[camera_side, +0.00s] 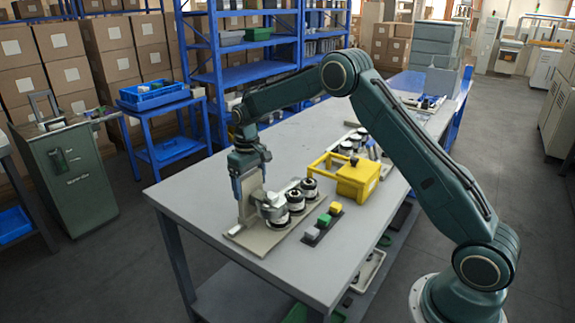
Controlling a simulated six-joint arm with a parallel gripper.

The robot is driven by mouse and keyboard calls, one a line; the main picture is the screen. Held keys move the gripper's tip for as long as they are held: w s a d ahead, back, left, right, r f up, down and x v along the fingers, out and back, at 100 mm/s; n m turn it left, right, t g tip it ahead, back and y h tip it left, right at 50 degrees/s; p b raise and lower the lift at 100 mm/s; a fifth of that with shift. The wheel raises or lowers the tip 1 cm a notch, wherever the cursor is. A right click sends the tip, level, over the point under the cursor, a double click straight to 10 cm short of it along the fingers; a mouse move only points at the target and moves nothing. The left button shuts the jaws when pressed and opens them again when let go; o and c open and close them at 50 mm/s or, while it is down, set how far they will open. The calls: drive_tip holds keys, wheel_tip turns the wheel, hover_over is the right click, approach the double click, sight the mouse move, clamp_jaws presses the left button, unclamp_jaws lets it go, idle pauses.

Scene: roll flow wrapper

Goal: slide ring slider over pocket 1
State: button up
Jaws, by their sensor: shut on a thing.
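A silvery round part (272,208) sits beside the upright plate, just right of the fingers. Two more round metal-and-black parts, one in the middle (295,201) and one farther back (309,188), stand in a row with it. I cannot tell which place is pocket 1.
A strip with grey, green and yellow blocks (323,222) lies to the right of the fixture. A yellow box with a frame (357,181) stands behind it. More round parts (357,139) lie farther back. The table's front left is clear (190,190).

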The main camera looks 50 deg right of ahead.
drive_tip(key=d, duration=0.3)
drive_tip(key=shift+d, duration=0.25)
drive_tip(key=o, duration=1.3)
drive_tip(key=shift+r, duration=0.1)
wheel_tip(320, 180, up, 14)
hover_over(257, 169)
drive_tip(key=shift+s, duration=0.1)
